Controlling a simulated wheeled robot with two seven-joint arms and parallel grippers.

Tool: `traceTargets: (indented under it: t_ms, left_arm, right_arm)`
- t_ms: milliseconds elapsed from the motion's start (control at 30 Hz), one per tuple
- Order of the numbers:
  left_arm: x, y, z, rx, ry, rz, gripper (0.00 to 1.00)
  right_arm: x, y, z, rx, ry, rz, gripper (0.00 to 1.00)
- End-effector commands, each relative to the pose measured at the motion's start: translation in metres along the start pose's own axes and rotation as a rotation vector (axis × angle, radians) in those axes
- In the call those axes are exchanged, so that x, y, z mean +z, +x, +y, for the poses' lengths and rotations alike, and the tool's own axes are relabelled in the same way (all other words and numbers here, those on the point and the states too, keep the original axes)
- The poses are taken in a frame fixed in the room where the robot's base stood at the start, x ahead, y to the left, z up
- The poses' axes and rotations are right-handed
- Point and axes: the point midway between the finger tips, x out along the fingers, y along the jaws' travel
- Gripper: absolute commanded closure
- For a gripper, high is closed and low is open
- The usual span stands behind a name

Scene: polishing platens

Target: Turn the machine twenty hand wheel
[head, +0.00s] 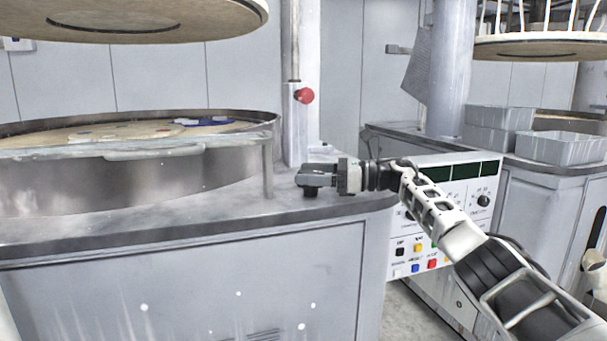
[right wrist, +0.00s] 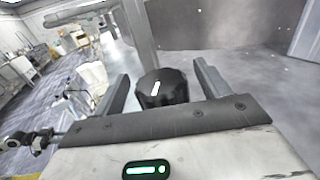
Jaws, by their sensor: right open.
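The hand wheel is a small black knob with a white mark on its top. In the right wrist view the hand wheel (right wrist: 162,92) stands between the two open fingers of my right gripper (right wrist: 161,72), with a gap on each side. In the head view my right gripper (head: 304,177) is at the right end of the near machine's top. The dark hand wheel (head: 311,191) shows just below its fingers, partly hidden by them. My left gripper is not in view.
A round basin (head: 120,175) with a metal rim fills the left of the machine top. A red button (head: 304,95) sits on a post behind my right gripper. A control panel (head: 455,190) is behind my right arm. Grey bins (head: 560,148) stand at the right.

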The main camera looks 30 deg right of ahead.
Motion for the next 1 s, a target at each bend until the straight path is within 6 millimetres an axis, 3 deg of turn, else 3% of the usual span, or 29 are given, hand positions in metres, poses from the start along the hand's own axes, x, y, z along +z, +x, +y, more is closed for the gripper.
traceTargets:
  t_ms: [300,500,700,1000]
  left_arm:
    - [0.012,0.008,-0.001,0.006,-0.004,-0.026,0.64]
    - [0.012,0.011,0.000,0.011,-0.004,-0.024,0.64]
    - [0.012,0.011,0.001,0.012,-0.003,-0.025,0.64]
    - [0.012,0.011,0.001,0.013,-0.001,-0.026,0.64]
  right_arm:
    - [-0.001,-0.078,-0.001,-0.006,0.000,0.001,0.25]
    - [0.000,-0.117,0.000,-0.004,0.000,0.000,0.25]
    - [0.001,-0.137,0.000,-0.001,0.000,-0.001,0.25]
    - [0.001,-0.140,0.000,0.000,-0.001,-0.001,0.25]
